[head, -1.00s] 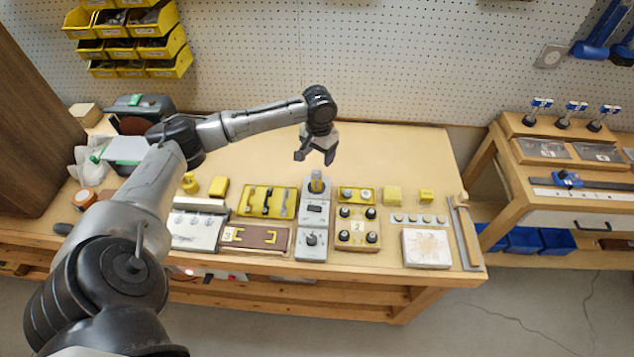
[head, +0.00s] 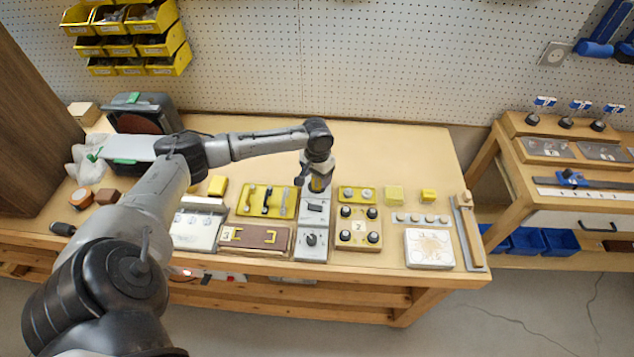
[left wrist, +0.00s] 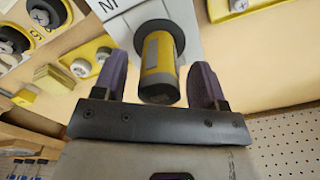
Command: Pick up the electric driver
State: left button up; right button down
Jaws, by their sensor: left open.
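The electric driver appears to be the yellow and grey cylinder standing upright in a grey station (head: 313,222) on the bench. In the left wrist view the driver (left wrist: 157,62) sits in a dark round socket of the pale station (left wrist: 188,20). My left gripper (head: 318,184) is just above and around its top. In the wrist view the open fingers of my left gripper (left wrist: 160,88) stand on either side of the driver, with a gap visible at each side. In the head view the gripper hides much of the driver. My right gripper is not in view.
A yellow tool tray (head: 267,201) stands left of the station, and a numbered knob block (head: 358,228) right of it. The bench behind the station is clear up to the pegboard (head: 400,70).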

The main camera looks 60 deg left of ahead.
pick_arm(q)
jog(key=shift+f, duration=0.95)
jog(key=shift+c, duration=0.4)
jog(key=c, duration=1.1)
